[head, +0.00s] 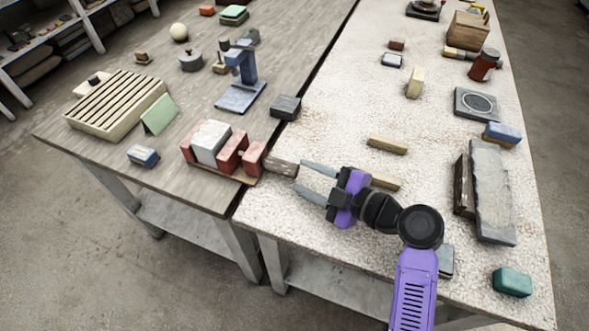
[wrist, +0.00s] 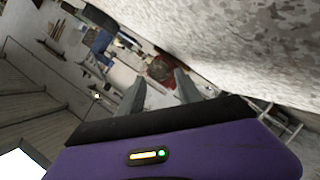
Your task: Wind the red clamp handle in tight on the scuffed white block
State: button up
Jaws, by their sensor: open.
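The clamp (head: 232,152) has red jaws on a thin wooden base at the front right corner of the left, grey table. The scuffed white block (head: 210,141) stands between its left jaw and the middle red part. A stubby brown-grey handle (head: 281,167) sticks out of the clamp's right end toward my gripper. My gripper (head: 301,176) is open and empty, its fingertips close to the handle's end; I cannot tell if they touch. In the wrist view a dark red round shape (wrist: 160,69) shows beyond the fingertips (wrist: 159,77), probably the clamp seen end-on.
A dark block (head: 286,107) sits behind the handle. A blue stand (head: 241,82), slatted crate (head: 118,102), green card (head: 160,114) and small blue block (head: 143,155) are on the left table. Wooden bars (head: 387,145) lie on the speckled table. A dark gap separates the tables.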

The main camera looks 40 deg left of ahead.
aim_at(296, 173)
jog(key=shift+p+x, duration=0.35)
jog(key=shift+x, duration=2.55)
jog(key=shift+c, duration=0.2)
grip_shut()
